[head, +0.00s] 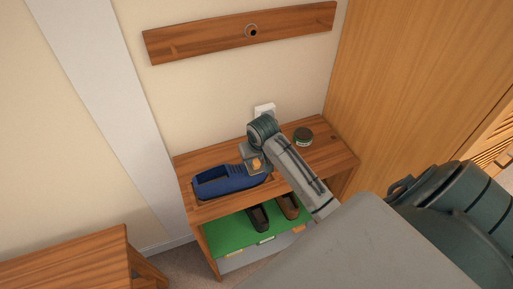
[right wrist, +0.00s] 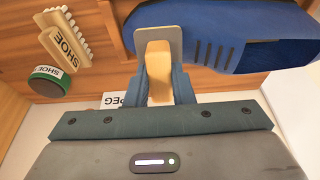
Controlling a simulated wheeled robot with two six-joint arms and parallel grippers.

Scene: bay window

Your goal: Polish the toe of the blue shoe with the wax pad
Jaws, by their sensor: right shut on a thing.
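The blue shoe (head: 225,183) lies on the wooden bench top, its opening toward the left and its toe end at the right. In the right wrist view the shoe (right wrist: 255,40) fills the upper right. My right gripper (head: 255,158) is at the toe end, shut on the wax pad's tan handle (right wrist: 158,72). The pad's grey plate (right wrist: 172,40) overlaps the shoe's end in the right wrist view. I cannot tell whether it touches the shoe. My left gripper is not in view.
A round tin with a green label (head: 303,136) stands on the bench (head: 335,155) at right. A brush (right wrist: 66,38) lies near it. Dark (head: 258,218) and brown (head: 289,206) shoes sit on the green shelf (head: 232,235) below. A wall and a wooden panel (head: 395,90) bound the bench.

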